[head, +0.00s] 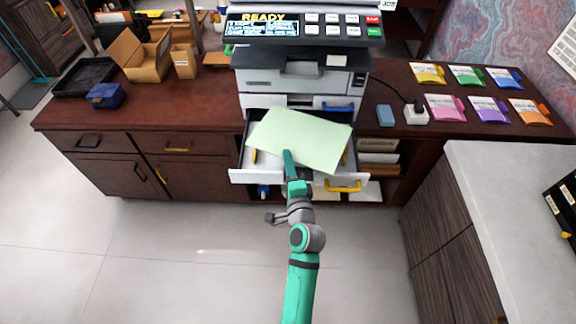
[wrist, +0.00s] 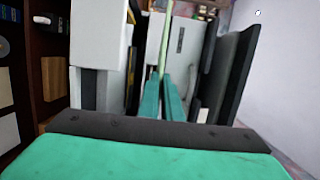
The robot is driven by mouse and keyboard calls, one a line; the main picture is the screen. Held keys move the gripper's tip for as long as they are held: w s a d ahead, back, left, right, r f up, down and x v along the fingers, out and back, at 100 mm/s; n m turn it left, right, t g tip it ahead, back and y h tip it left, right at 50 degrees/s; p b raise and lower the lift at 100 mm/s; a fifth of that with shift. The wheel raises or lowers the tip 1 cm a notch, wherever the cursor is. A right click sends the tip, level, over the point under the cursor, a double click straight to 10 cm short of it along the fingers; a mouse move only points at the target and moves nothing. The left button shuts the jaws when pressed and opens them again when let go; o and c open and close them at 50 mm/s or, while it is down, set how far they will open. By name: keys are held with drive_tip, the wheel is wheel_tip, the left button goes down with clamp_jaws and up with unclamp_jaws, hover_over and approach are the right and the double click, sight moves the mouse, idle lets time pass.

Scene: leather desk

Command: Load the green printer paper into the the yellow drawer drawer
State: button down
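The pale green printer paper (head: 302,137) is a flat sheet or thin stack over the open drawer in the head view. It lies slightly askew and covers most of the drawer's inside. The drawer (head: 329,193) is white with a yellow handle (head: 343,186) and is pulled out of the printer. My gripper (head: 287,156) is at the paper's near edge. In the wrist view its teal fingers (wrist: 164,82) are closed on the thin edge of the paper (wrist: 166,42). I cannot tell whether the paper touches the drawer floor.
The printer (head: 300,80) stands above, its display reading READY. A closed section with a blue handle (head: 338,107) is above the drawer. Coloured paper packs (head: 467,75), a white plug box (head: 416,114) and a blue block (head: 385,115) lie right. Cardboard boxes (head: 147,62) stand left. A grey counter (head: 510,190) is near right.

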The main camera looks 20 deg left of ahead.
drive_tip(key=shift+w+a+f, duration=0.15)
drive_tip(key=shift+w+f, duration=0.25)
drive_tip(key=shift+f, duration=1.65)
drive_tip(key=shift+f, duration=0.6)
drive_tip(key=c, duration=2)
unclamp_jaws()
drive_tip(key=shift+r, duration=0.1)
